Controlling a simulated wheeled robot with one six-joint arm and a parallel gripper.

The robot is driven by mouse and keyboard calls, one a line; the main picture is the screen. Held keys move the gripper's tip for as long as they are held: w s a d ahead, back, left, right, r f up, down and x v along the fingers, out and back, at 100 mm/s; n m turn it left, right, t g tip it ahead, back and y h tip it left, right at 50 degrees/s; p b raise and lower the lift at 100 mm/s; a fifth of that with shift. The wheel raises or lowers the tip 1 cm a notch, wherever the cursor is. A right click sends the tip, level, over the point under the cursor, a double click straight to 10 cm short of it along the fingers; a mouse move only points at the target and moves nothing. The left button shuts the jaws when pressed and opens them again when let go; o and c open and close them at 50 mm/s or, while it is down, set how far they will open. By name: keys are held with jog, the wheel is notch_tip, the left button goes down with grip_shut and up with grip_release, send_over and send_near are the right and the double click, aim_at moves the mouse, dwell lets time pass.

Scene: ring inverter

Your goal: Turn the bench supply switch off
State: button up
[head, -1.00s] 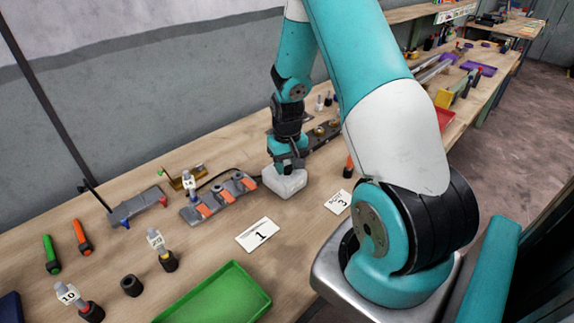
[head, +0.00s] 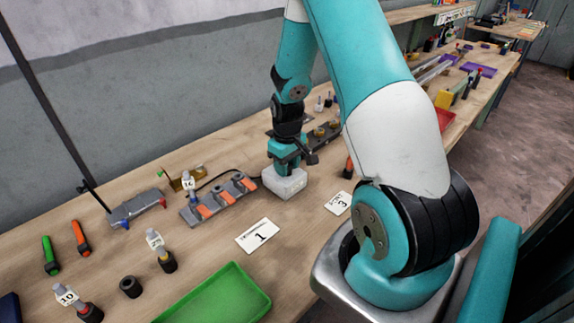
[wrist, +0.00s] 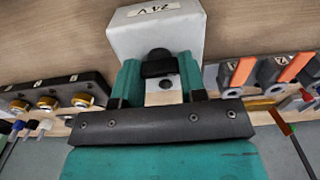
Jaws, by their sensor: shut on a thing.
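The bench supply is a white box (head: 286,184) on the bench in the head view, below my gripper (head: 285,166). In the wrist view the box (wrist: 158,30) fills the top middle and carries a label that reads upside down, seemingly 24V. My gripper (wrist: 160,72) points down at the box, its two teal fingers on either side of a dark switch knob (wrist: 159,62). The fingers are shut on this knob. Its lower part and any on/off marks are hidden.
A grey block with orange levers (head: 220,197) stands just left of the supply. A dark strip with brass terminals (head: 322,134) lies behind and right. Cards (head: 258,235) and a green tray (head: 215,297) are nearer the front. Bare bench lies between.

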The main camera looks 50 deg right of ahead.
jog(key=o, duration=0.9)
jog(key=shift+r, duration=0.15)
notch_tip(320, 180, up, 17)
jog(key=shift+r+b, duration=0.1)
jog(key=shift+b, duration=0.8)
jog(key=a+r+n, duration=0.2)
jog(key=a+r, duration=0.1)
jog(key=a, duration=0.8)
jog(key=s+a+r+n+y, duration=0.1)
jog(key=s+a, duration=0.5)
jog(key=a, duration=0.1)
jog(key=s+a+n+y, duration=0.1)
jog(key=s+a+n, duration=0.1)
jog(key=s+a, duration=0.3)
jog(key=s+a+r+n+y, duration=0.1)
jog(key=s+a+n+y, duration=0.1)
jog(key=s+a, duration=0.4)
jog(key=shift+s+a+r, duration=0.15)
jog(key=shift+s+a, duration=0.05)
jog(key=shift+a, duration=0.65)
jog(key=shift+s+a+r, duration=0.15)
jog(key=shift+a, duration=0.65)
